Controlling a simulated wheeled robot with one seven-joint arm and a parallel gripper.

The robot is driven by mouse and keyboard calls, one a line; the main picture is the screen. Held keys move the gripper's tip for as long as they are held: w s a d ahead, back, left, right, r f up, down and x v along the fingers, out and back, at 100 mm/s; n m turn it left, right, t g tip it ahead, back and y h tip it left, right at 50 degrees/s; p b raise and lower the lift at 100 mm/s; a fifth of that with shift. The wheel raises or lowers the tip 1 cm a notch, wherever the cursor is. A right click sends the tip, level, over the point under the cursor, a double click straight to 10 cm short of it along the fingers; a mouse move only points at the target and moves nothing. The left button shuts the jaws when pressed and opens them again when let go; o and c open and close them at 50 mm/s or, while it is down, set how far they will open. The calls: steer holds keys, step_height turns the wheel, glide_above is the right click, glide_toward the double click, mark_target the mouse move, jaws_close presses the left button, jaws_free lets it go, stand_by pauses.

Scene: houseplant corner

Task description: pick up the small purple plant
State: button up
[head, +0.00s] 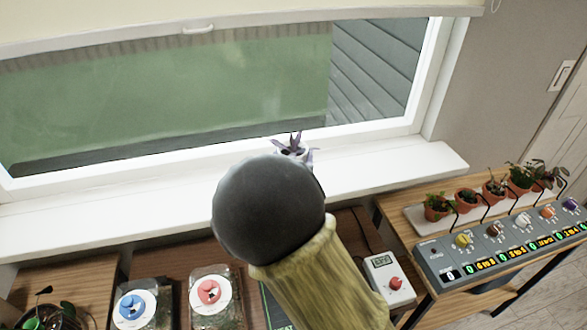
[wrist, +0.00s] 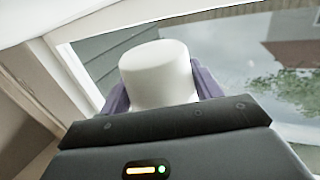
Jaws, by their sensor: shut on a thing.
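The leaves do not show in the wrist view. I cannot tell from these views how far the pot is above the sill.
The white windowsill (head: 400,168) is bare to the right. Several potted plants stand on a tray (head: 425,222) at the right, behind a grey control panel (head: 447,262) with knobs. A white meter (head: 388,272) and discs in blue (head: 134,308) and red (head: 209,292) lie below the sill.

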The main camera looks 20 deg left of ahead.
step_height(320, 180, up, 4)
steer(key=shift+r, duration=0.2)
steer(key=shift+w, duration=0.1)
stand_by(0.5)
